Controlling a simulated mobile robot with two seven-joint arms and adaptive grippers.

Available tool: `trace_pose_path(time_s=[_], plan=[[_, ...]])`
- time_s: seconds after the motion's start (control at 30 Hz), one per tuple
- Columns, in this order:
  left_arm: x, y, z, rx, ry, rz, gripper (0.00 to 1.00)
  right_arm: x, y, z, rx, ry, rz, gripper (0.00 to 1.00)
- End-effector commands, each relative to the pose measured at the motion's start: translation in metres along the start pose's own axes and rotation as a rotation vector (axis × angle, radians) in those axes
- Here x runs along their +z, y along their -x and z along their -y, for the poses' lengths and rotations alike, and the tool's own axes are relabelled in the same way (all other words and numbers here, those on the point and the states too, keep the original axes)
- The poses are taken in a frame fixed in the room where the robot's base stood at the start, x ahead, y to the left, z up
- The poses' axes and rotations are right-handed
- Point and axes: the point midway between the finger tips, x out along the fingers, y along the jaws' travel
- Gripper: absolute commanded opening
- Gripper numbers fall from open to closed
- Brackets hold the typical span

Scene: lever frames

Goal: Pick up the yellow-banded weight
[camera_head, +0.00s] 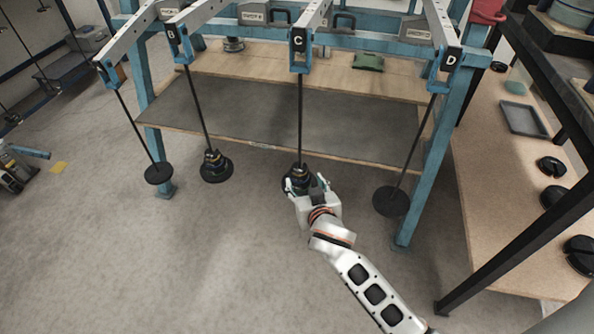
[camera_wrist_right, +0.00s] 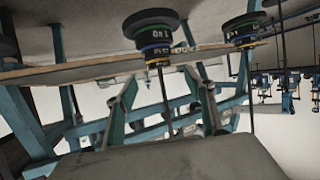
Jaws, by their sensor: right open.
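A stack of dark weights hangs on the rod under lever C (camera_head: 298,172), partly hidden behind my right gripper (camera_head: 305,184). In the wrist view, which looks upside down, the near stack (camera_wrist_right: 157,35) has a wide black disc and smaller weights with coloured bands. A yellow-banded weight (camera_wrist_right: 157,51) shows in it, close to a blue band. My right gripper (camera_wrist_right: 165,105) is open, with its two fingers apart and the stack's rod beyond and between them. I cannot tell whether either finger touches the stack. My left gripper is not in view.
A second banded stack (camera_head: 214,166) hangs under lever B. Bare dark discs hang under A (camera_head: 158,174) and D (camera_head: 391,201). The blue frame has a wooden shelf (camera_head: 190,118) behind the rods. A bench (camera_head: 490,190) with black weights stands right. The floor in front is clear.

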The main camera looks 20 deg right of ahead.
Motion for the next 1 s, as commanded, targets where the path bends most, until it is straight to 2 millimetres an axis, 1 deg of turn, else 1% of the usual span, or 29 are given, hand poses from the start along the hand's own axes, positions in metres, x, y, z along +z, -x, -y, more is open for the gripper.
trace_pose_path(time_s=[0.03, 0.17, 0.3, 0.47, 0.53, 0.67, 0.8, 0.9, 1.0], plan=[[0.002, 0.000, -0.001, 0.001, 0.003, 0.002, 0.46, 0.003, -0.003, 0.001, 0.003, -0.003, 0.002, 0.53], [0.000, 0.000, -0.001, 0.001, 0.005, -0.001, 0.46, -0.001, -0.010, 0.001, 0.008, -0.007, -0.003, 0.53], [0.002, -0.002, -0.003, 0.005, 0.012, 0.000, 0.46, 0.000, -0.023, 0.000, 0.007, -0.005, -0.002, 0.53], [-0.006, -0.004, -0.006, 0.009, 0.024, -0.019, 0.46, -0.001, -0.036, -0.001, 0.008, -0.006, -0.003, 0.53], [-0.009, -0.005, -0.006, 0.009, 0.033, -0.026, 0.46, -0.001, -0.043, -0.002, 0.008, -0.004, -0.002, 0.53], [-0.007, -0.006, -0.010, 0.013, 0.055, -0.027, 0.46, -0.001, -0.060, -0.004, 0.008, -0.002, 0.000, 0.53], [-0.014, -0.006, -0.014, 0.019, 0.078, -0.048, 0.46, -0.001, -0.075, -0.004, 0.007, -0.005, 0.002, 0.53], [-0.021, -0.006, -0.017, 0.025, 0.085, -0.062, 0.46, -0.003, -0.081, -0.004, 0.007, -0.005, -0.001, 0.53], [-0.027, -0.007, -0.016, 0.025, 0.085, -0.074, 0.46, -0.005, -0.083, -0.004, 0.007, -0.006, -0.003, 0.53]])
